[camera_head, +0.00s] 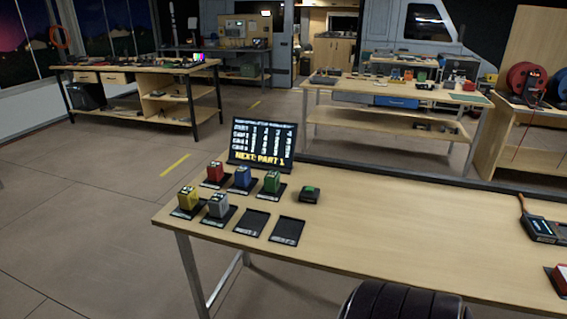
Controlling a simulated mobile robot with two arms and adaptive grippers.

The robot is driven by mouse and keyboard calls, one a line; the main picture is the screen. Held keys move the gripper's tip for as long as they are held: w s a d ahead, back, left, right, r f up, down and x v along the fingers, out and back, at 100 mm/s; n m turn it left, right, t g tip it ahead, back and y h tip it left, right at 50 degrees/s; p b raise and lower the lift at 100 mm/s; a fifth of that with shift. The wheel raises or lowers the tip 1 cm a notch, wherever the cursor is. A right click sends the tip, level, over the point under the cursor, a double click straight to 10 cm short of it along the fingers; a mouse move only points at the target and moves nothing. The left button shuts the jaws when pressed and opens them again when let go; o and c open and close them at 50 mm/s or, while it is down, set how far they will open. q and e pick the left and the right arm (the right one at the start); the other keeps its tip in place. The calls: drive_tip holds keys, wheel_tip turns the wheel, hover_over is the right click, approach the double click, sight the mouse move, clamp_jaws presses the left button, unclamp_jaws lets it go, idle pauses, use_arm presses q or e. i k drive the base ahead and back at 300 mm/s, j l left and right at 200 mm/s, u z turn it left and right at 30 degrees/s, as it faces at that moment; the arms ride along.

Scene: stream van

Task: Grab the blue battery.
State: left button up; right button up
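The blue battery (242,177) stands upright on a dark tray in the back row at the left end of the near table. It is between a red battery (215,173) on its left and a green battery (271,181) on its right. A yellow battery (187,198) and a grey battery (218,205) stand on trays in front. Neither of my grippers is in view.
The near table (380,235) is clear in its middle. Two empty dark trays (287,231) lie front right of the batteries. A screen (262,146) reading "NEXT: PART 1" stands behind them. A small dark-green device (309,194) lies right. A black rounded object (403,300) shows at the bottom edge.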

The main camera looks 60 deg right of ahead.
sight(243, 178)
drive_tip(key=z, duration=1.6)
